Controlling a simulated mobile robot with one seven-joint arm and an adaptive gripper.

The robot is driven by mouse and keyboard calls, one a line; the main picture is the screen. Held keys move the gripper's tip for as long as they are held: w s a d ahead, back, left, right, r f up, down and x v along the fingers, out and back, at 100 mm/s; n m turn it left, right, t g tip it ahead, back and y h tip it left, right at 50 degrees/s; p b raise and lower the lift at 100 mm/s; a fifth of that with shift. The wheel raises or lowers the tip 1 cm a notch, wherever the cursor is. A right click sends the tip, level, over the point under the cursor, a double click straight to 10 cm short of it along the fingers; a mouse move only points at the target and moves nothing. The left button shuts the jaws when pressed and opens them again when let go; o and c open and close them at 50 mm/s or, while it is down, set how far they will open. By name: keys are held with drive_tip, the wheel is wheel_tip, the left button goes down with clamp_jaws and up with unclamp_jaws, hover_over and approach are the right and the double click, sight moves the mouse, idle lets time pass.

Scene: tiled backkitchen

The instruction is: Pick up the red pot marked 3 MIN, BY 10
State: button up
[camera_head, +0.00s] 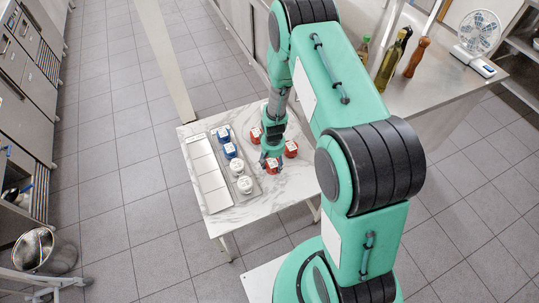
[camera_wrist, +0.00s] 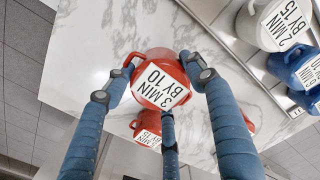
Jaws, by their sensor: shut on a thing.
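The red pot marked 3 MIN, BY 10 (camera_wrist: 162,84) sits between my gripper's (camera_wrist: 160,70) blue fingers in the wrist view. Two fingers press on its left and right sides and a third comes from below in the picture. My gripper is shut on it. In the head view the red pot (camera_head: 272,168) is partly covered by my gripper (camera_head: 270,156) over the white marble table (camera_head: 258,213). I cannot tell whether it touches the tabletop.
Two other red pots (camera_head: 291,149) (camera_head: 256,134) stand close by; one (camera_wrist: 148,138) has a label ending BY 15. A steel counter (camera_head: 432,85) with bottles (camera_head: 388,68) stands behind right.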

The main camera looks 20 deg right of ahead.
drive_tip(key=s+a, duration=0.1)
drive_tip(key=s, duration=0.7)
drive_tip(key=shift+s+a+r+p, duration=0.15)
drive_tip(key=shift+s+r+p, duration=0.05)
drive_tip(key=shift+r+p, duration=0.25)
